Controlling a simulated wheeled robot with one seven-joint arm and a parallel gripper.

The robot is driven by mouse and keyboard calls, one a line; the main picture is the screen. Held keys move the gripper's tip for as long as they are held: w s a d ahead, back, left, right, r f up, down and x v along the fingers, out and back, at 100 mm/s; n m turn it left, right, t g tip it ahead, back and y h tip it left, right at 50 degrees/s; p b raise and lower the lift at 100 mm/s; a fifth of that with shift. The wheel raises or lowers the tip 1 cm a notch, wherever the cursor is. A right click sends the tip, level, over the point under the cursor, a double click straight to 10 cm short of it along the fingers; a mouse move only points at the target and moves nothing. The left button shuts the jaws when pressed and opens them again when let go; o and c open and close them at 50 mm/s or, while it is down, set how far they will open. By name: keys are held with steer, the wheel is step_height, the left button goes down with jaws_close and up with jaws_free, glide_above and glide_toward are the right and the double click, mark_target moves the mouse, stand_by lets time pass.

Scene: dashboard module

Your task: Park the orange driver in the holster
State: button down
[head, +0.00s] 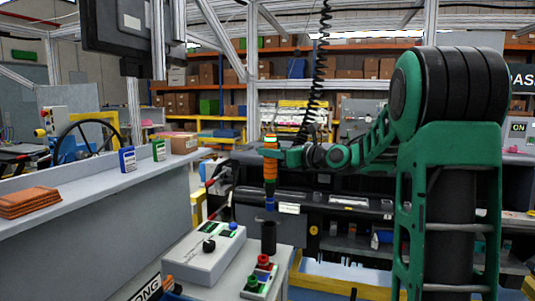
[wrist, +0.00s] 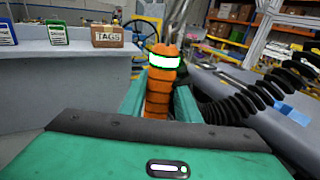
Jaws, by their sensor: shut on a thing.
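The orange driver (head: 270,170) hangs upright in the head view, with a dark lower part and a blue tip. My gripper (head: 275,153) is shut on its upper body from the right. In the wrist view the orange driver (wrist: 161,84) stands between the two green fingers of my gripper (wrist: 160,100), with a white band near its top. The holster appears to be the dark open cylinder (head: 268,237) at the edge of the small bench. The driver's tip is above the cylinder and apart from it, roughly in line with it in the head view. The holster is not visible in the wrist view.
A grey control box (head: 205,253) with a black knob stands left of the cylinder. A button box (head: 260,277) with red and green buttons sits in front of it. A black coiled cable (head: 315,75) hangs behind the driver. A grey counter (head: 95,195) lies to the left.

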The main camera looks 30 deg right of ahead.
mark_target(272, 197)
steer(key=shift+a+f, duration=0.25)
steer(key=shift+f, duration=7.35)
steer(key=shift+s+f, duration=0.1)
steer(key=c, duration=1.3)
jaws_free()
steer(key=shift+o, duration=0.2)
